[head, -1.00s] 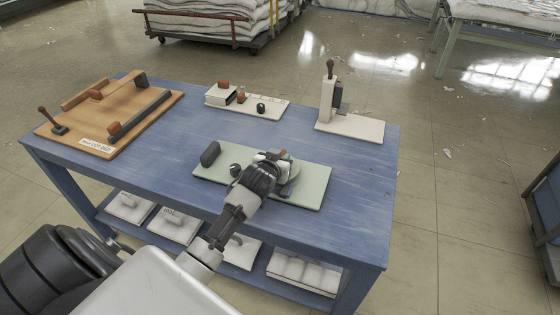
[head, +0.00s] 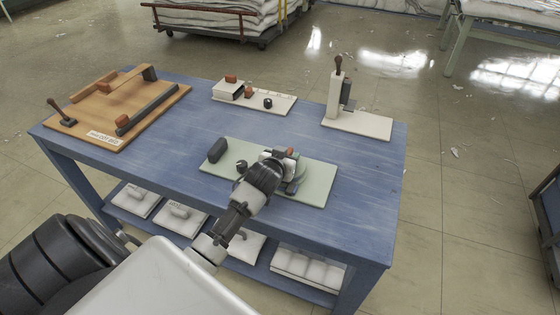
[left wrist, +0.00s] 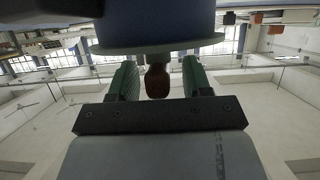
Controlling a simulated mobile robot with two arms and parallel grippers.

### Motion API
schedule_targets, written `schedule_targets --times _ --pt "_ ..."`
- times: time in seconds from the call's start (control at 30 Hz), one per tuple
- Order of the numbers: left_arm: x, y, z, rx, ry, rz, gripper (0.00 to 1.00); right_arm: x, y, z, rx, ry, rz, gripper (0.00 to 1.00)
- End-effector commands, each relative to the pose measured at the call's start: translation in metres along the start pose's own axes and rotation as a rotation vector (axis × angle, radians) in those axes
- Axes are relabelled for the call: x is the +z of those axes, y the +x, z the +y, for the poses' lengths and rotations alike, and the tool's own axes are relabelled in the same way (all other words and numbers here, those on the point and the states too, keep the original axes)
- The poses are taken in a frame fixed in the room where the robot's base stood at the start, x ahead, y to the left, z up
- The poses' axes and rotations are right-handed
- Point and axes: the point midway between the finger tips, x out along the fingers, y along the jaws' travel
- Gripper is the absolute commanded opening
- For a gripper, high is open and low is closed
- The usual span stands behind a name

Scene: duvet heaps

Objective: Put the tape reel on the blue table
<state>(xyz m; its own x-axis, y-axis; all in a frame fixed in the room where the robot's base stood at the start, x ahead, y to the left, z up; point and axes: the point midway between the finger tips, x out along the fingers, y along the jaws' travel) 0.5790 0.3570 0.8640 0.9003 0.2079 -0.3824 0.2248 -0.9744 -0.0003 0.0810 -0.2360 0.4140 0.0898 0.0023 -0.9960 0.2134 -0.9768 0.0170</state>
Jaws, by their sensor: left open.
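The blue table (head: 190,120) fills the middle of the head view. A pale green board (head: 318,190) lies on its front part. My left gripper (head: 280,164) is over this board and hides part of what sits there. A rounded pale green part (head: 303,170) and an orange bit (head: 290,152) show beside the gripper. A brown knob (left wrist: 157,80) shows between the green finger pads, with gaps on both sides. My right gripper is not in view.
On the table are a wooden board with bars (head: 105,105), a white board with small blocks (head: 255,98) and a white stand with a lever (head: 357,122). A lower shelf holds several white packs (head: 180,218). Bare blue tabletop lies between the boards.

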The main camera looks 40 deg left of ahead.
Motion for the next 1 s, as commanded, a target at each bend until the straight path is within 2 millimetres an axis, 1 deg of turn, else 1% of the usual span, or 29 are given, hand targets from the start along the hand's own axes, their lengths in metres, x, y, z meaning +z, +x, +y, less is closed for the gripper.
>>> schedule_targets --times 0.17,0.3,0.4,0.5,0.6,0.7,1.0 --pt "0.001 -0.031 0.000 0.001 0.000 -0.001 0.49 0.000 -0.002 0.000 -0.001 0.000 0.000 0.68" --pt "0.001 -0.063 0.000 0.001 -0.001 0.000 0.49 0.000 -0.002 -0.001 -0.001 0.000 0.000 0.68" --pt "0.001 -0.083 0.000 0.000 0.000 0.000 0.49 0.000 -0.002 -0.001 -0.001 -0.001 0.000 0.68" --pt "0.001 -0.098 0.000 0.000 0.000 -0.001 0.49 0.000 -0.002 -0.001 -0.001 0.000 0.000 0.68" --pt "0.001 -0.109 0.000 0.000 0.000 0.000 0.49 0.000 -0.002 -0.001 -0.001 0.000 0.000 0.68" --pt "0.000 -0.114 0.000 0.000 0.000 -0.001 0.49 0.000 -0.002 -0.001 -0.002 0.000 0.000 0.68" --pt "0.000 -0.115 0.000 0.000 0.000 0.000 0.49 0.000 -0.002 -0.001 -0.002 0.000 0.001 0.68"
